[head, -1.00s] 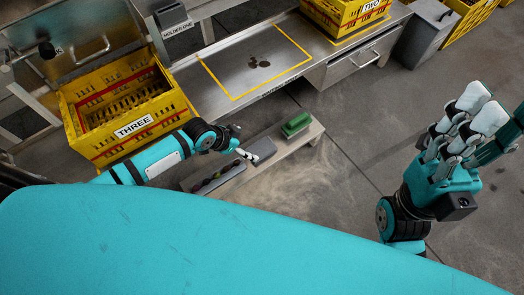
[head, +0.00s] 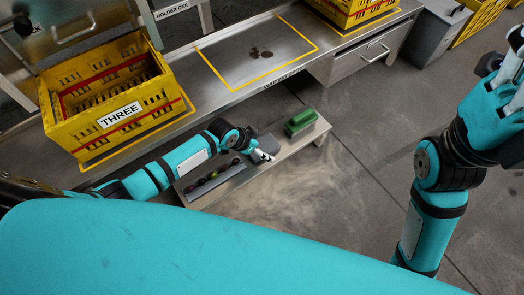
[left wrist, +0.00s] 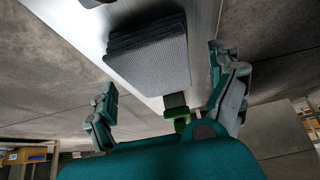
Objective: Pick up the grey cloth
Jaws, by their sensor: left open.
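The grey cloth (left wrist: 150,55) is a folded, layered pad lying on the low bench. In the left wrist view it sits in front of my left gripper (left wrist: 165,78), whose fingers are spread apart with nothing between them. In the head view the cloth (head: 266,144) is partly covered by my left gripper (head: 262,157), which is at its near edge; I cannot tell whether they touch. My right gripper (head: 508,85) is raised at the right edge, partly cut off and far from the cloth.
The low bench (head: 228,196) also carries a green block-like thing (head: 301,121) right of the cloth and a tray (head: 215,183) of dark round items to its left. A yellow crate marked THREE (head: 105,140) stands behind on the steel counter (head: 215,105).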

